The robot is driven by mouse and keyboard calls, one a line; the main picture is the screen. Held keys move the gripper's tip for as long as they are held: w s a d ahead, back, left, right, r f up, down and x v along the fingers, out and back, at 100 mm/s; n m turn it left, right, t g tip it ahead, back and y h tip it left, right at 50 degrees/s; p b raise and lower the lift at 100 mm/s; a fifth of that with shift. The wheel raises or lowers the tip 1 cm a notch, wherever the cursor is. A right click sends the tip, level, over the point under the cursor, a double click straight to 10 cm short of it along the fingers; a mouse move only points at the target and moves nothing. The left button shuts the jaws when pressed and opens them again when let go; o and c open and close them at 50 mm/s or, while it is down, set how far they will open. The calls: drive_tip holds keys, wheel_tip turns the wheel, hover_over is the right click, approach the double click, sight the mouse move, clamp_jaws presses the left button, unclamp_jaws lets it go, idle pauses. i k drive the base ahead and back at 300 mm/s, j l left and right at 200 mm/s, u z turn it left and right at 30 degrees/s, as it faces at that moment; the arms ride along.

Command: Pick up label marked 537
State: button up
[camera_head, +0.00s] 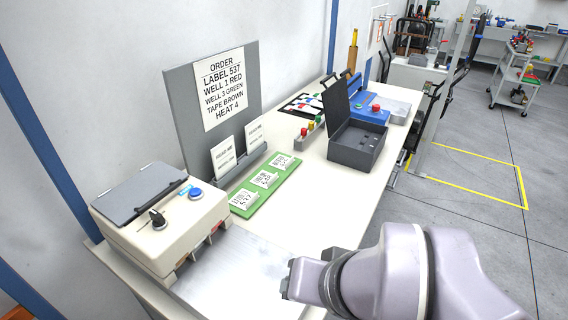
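A green tray (258,203) lies on the white bench with three white labels in a row. The near label (243,199), the middle label (265,180) and the far label (282,162) carry black print. The near one seems to end in 37, but the print is too small to be sure. My arm reaches in at the lower right, to the right of and nearer than the tray. Dark parts show at its end (335,255), apart from the labels. I cannot make out the fingertips or whether they hold anything.
An order board (222,88) reading LABEL 537 stands behind the tray. A cream machine (160,221) with a blue button and a metal plate (235,272) are at the near left. An open grey case (357,146) stands beyond. Bare bench (310,205) lies right of the tray.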

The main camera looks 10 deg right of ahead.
sight(244, 199)
drive_tip(key=i+l+u, duration=0.1)
drive_tip(key=i+l, duration=0.15)
drive_tip(key=l, duration=0.15)
drive_tip(key=i+l+u, duration=0.1)
drive_tip(key=i+l, duration=0.15)
drive_tip(key=l, duration=0.2)
drive_tip(key=i+l, duration=0.25)
drive_tip(key=l, duration=0.15)
drive_tip(key=u, duration=0.05)
